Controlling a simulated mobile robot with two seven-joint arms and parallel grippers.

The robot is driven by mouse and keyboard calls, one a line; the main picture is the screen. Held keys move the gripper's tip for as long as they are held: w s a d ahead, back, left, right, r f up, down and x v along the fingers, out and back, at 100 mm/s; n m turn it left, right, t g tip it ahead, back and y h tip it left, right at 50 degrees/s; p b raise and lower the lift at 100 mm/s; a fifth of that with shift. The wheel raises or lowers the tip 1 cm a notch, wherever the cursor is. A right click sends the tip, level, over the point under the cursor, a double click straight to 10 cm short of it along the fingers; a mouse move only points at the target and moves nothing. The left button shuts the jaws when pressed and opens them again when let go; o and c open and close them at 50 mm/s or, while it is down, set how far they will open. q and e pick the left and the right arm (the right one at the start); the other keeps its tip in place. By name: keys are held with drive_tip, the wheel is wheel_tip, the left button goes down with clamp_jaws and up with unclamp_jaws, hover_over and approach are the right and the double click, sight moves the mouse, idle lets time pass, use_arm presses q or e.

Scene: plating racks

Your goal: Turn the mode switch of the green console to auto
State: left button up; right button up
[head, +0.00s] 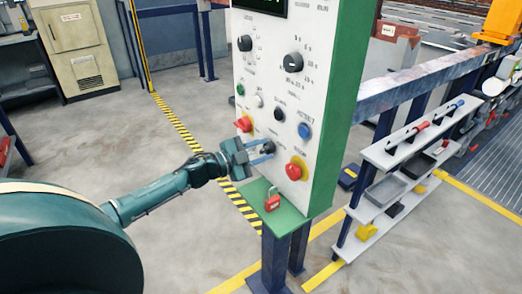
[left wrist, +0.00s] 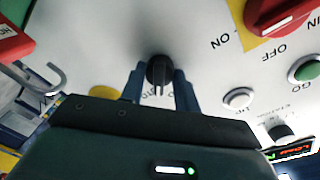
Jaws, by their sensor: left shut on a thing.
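The green console (head: 340,90) has a white front panel with several knobs and buttons. A small black rotary knob (head: 268,146) sits low on the panel, between a red knob on the left and a red mushroom button on the right. My left gripper (head: 264,153) is shut on this knob from the front. In the left wrist view the knob (left wrist: 159,70) is between the two blue fingers, its pale pointer line towards the gripper. Its lettering is partly hidden by the fingers, so I cannot read which position it points to. My right gripper is not in view.
A red knob (head: 243,124) and a red mushroom button (head: 294,170) are close on either side. A red padlock (head: 272,201) stands on the green ledge below. A white shelf rack (head: 385,155) is at the right. The floor at the left is clear.

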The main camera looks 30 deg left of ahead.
use_arm(q)
drive_tip(key=shift+m, duration=1.9)
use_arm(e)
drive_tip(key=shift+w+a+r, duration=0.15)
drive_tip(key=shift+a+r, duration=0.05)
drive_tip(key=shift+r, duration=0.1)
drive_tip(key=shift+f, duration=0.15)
use_arm(q)
drive_tip(key=o, duration=1)
drive_tip(key=shift+c, duration=0.2)
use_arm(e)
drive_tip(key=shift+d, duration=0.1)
use_arm(q)
drive_tip(key=shift+s+a, duration=0.2)
drive_tip(key=shift+s, duration=0.3)
drive_tip(key=b+v, duration=0.1)
drive_tip(key=v, duration=1.1)
drive_tip(key=shift+r, duration=0.15)
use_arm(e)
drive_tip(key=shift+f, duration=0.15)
